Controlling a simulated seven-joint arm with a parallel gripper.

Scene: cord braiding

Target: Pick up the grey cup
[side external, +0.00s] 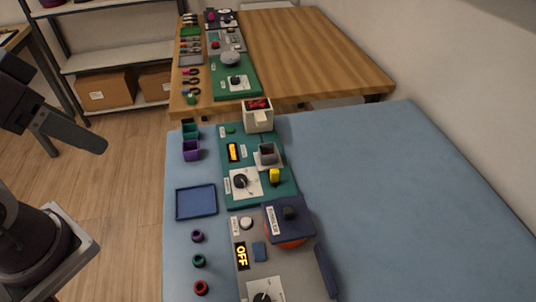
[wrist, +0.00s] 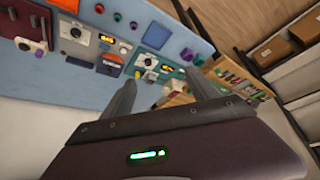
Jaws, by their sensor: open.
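The grey cup (side external: 267,153) is a small square-looking cup in the side external view. It sits on a pale square plate on the teal panel (side external: 285,187), right of the amber display. In the wrist view the teal panel is small and far off, and I cannot clearly make out the cup there. My gripper (wrist: 160,78) is open and empty, its two fingers spread apart at the bottom of the wrist view. In the side external view my gripper (side external: 98,142) is at the left edge, well away from the cup and left of the blue table.
A white box with a red top (side external: 258,117) stands behind the cup, and a yellow block (side external: 275,175) in front. A purple bin (side external: 191,150) and blue tray (side external: 196,202) lie left. A navy box (side external: 289,218) stands nearer. The blue table's right side (side external: 400,200) is clear.

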